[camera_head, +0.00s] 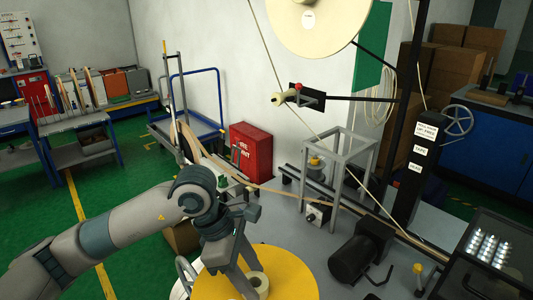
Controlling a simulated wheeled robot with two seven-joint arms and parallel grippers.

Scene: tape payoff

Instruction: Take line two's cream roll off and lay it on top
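A large cream roll (322,28) with a small white label at its middle hangs at the top, cut off by the picture's edge. A cream strand runs down beside it. A broad yellow disc (292,262) lies low in front, with a small cream ring or core (258,284) near its middle. My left gripper (250,283) points down over the disc, its two fingers spread around or beside this core; whether they touch it I cannot tell. My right gripper is not in view. Which roll belongs to line two is not readable.
A grey frame (345,148) and a black motor (360,255) stand right of the disc. A black post (422,160) with white labels rises behind. A red cabinet (250,150) stands at the wall. A tan tape (240,178) crosses the middle.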

